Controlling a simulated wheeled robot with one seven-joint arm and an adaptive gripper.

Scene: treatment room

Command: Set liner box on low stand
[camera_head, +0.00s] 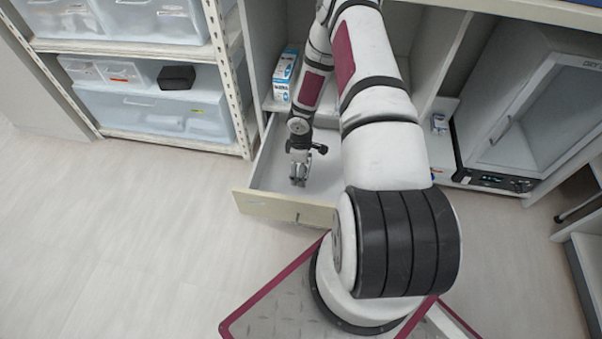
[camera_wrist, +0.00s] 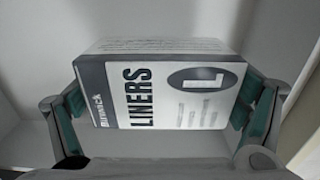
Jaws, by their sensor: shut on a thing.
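The liner box (camera_wrist: 165,90), white with a dark grey end, black "LINERS" lettering and an "L" in a dark oval, fills the middle of the wrist view. My gripper (camera_wrist: 163,102) is shut on it, with a green pad against each side. In the head view my gripper (camera_head: 300,172) points down over an open drawer (camera_head: 285,207). The box cannot be made out clearly there. I cannot tell which surface is the low stand, nor whether the box touches anything below it.
A blue-and-white box (camera_head: 285,76) stands on the shelf behind the drawer. A shelf rack (camera_head: 140,50) with clear bins is at left. A cabinet (camera_head: 535,110) with a dark control panel is at right. The floor (camera_head: 120,250) at left is clear.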

